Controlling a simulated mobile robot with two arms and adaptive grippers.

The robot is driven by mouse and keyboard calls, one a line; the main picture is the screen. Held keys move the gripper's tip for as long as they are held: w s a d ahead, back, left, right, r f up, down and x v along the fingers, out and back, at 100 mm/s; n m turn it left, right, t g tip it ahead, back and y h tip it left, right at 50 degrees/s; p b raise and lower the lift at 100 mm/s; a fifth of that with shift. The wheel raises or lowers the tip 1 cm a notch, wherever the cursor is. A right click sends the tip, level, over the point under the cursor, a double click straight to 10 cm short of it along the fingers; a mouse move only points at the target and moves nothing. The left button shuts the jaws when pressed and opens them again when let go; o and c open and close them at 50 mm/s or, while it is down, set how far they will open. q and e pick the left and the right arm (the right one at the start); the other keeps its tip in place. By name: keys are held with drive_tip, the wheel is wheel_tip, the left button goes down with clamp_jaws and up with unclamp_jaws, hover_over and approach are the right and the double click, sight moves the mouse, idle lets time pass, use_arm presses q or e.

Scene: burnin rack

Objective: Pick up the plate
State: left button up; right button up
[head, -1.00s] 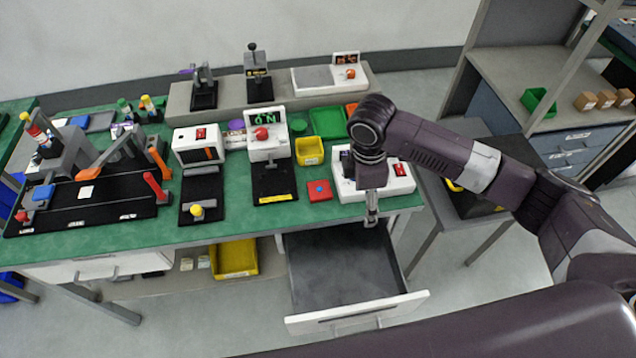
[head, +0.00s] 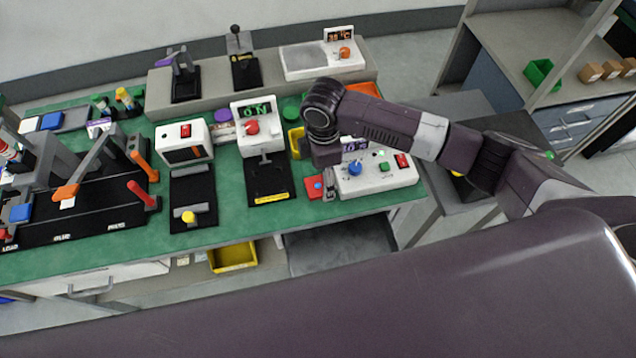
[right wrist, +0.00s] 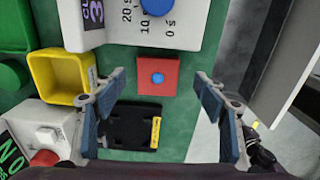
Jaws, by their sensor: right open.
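The plate looks to be the small red square with a blue knob (head: 314,187), lying flat on the green bench top near its front edge. In the right wrist view the red plate (right wrist: 158,75) lies between and beyond my open fingers, with no finger touching it. My right gripper (head: 329,186) is above the bench beside the plate in the head view and partly covers it. In the right wrist view my right gripper (right wrist: 156,88) is open and empty. My left gripper is not in view.
A white box with a blue knob (head: 375,178) stands right of the plate, and a black-based fixture (head: 268,182) left of it. A yellow bin (right wrist: 62,77) is close to my left-hand finger in the wrist view. An open drawer (head: 340,250) lies below the bench edge.

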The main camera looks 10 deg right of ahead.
sight(321, 184)
drive_tip(key=shift+w+a+f, duration=0.1)
drive_tip(key=shift+w+f, duration=0.1)
drive_tip(key=shift+f, duration=1.4)
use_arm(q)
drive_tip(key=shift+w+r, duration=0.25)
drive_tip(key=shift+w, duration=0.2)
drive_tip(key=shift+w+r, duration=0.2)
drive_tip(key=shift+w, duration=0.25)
use_arm(e)
drive_tip(key=c, duration=1.2)
drive_tip(key=shift+r, duration=0.15)
drive_tip(key=shift+c, duration=0.2)
